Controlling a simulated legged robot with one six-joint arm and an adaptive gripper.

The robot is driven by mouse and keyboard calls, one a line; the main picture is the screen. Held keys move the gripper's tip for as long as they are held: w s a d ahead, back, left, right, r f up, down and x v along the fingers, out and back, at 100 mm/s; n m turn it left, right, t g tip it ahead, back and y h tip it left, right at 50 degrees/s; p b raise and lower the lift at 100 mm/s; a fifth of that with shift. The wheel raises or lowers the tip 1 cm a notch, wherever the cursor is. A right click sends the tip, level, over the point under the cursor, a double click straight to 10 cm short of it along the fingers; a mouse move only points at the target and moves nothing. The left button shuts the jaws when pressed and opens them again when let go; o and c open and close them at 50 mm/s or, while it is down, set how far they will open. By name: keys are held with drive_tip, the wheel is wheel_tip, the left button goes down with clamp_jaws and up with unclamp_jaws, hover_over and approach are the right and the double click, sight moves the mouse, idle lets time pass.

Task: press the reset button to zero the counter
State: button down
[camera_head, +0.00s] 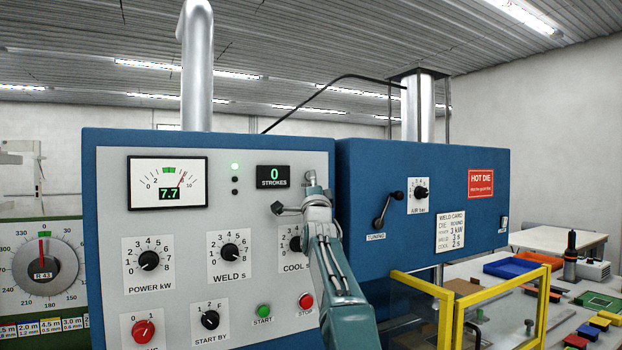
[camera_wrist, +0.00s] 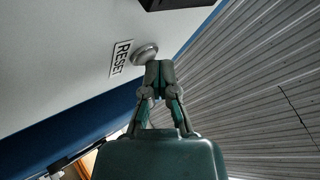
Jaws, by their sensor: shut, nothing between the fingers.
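The counter reads 0 STROKES.
The panel (camera_head: 120,220) carries a meter (camera_head: 167,183) reading 7.7, several knobs, a green START button (camera_head: 264,311) and a red STOP button (camera_head: 306,301). My arm partly covers the COOL knob (camera_head: 296,243). A yellow-framed guard (camera_head: 446,318) stands to the right.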

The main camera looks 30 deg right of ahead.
drive_tip(key=shift+s, duration=0.9)
drive_tip(key=shift+s, duration=0.1)
drive_tip(key=s, duration=0.4)
drive_tip(key=shift+s+f, duration=0.1)
drive_tip(key=shift+s, duration=0.3)
drive_tip(key=shift+a, duration=0.1)
idle(0.3)
